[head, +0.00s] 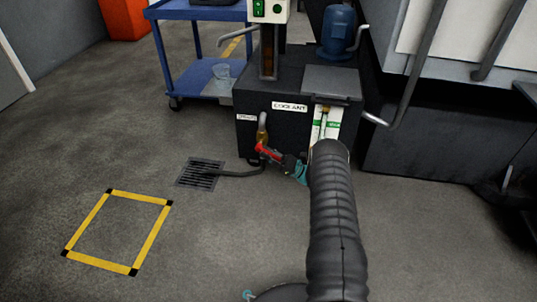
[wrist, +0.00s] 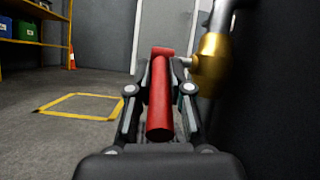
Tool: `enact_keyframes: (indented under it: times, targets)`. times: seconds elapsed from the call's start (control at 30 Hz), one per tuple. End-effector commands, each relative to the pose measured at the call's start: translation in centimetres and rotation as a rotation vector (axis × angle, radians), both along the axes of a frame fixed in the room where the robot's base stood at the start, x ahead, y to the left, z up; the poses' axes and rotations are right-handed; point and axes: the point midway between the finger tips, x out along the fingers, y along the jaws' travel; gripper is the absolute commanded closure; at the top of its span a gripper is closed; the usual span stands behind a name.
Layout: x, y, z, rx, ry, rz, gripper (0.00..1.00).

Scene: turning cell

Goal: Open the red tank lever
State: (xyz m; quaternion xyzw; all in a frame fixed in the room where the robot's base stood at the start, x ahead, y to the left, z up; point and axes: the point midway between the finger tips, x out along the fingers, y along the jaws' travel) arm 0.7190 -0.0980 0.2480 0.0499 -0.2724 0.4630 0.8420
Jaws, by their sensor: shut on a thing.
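The red lever (wrist: 160,95) shows large in the wrist view, pointing toward the camera between my gripper's fingers. It joins the brass valve (wrist: 213,62) on its right. In the head view the red lever (head: 268,152) is small, at the front of the dark coolant tank (head: 258,132), below the brass valve (head: 262,130). My gripper (head: 283,158) is at the lever there, reaching in from the right. In the wrist view my gripper (wrist: 160,92) is shut on the lever, one finger on each side.
A dark hose (head: 238,173) runs from the valve area to a floor drain grate (head: 200,173). A blue cart (head: 168,65) stands behind left. A yellow floor square (head: 153,238) lies on open floor at left. The machine (head: 430,130) stands right.

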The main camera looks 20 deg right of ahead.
Motion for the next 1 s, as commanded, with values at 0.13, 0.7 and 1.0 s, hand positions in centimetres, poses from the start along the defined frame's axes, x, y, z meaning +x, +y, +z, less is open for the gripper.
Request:
enact_keyframes:
  times: [0.13,0.7,1.0]
  targets:
    - [-0.1,0.0,0.0,0.001,0.0,0.002,0.66]
    - [0.0,-0.2,2.0,-0.001,-0.002,-0.001,0.56]
    - [0.3,1.0,7.4,-0.005,-0.007,0.013,0.56]
